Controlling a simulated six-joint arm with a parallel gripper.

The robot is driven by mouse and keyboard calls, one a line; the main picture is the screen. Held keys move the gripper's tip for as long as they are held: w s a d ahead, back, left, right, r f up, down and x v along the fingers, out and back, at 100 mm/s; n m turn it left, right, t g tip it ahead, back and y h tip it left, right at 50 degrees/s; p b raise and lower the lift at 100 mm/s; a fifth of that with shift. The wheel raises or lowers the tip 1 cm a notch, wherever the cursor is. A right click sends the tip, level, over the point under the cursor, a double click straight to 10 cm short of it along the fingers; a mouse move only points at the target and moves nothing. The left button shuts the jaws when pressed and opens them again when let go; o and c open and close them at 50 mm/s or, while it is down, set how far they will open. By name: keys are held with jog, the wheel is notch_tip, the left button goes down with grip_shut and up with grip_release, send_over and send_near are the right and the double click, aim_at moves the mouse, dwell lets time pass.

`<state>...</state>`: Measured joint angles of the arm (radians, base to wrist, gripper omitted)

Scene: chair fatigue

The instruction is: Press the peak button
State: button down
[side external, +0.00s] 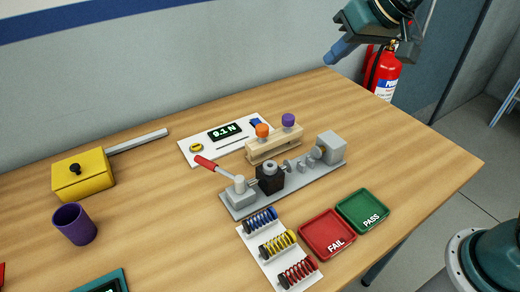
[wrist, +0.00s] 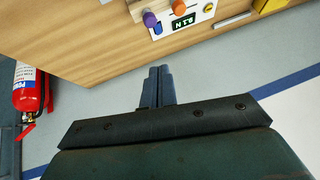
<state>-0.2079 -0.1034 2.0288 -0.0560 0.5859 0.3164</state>
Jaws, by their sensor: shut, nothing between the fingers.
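A white panel (side external: 228,139) lies on the table with a dark display (side external: 225,131) reading 9.1 N. It carries a round yellow button (side external: 196,147) at its left end and a blue part (side external: 255,122) at its right end. No readable label shows which one is the peak button. The wrist view shows the display (wrist: 184,22), the yellow button (wrist: 208,7) and the blue part (wrist: 158,29). My gripper (side external: 338,51) is shut and empty, high above the table's far right side, well apart from the panel. Its closed fingers also show in the wrist view (wrist: 160,73).
Orange (side external: 262,130) and purple (side external: 288,119) knobs stand in a wooden rack (side external: 273,146) beside the panel. A grey fixture with a red lever (side external: 207,164) sits in front. A yellow box (side external: 82,176) is left; a fire extinguisher (side external: 384,75) stands beyond the table.

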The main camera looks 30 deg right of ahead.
jog(key=w+a+f+y, duration=0.1)
jog(key=w+a+f, duration=0.4)
jog(key=w+a, duration=0.65)
jog(key=m+y, duration=0.1)
jog(key=y, duration=0.1)
send_over(200, 148)
notch_tip(200, 148, down, 9)
jog(key=shift+r+t, duration=0.15)
jog(key=shift+t, duration=0.15)
jog(key=shift+w, duration=0.1)
jog(key=shift+f, duration=4.4)
jog(key=shift+f, duration=0.2)
jog(key=shift+f, duration=0.25)
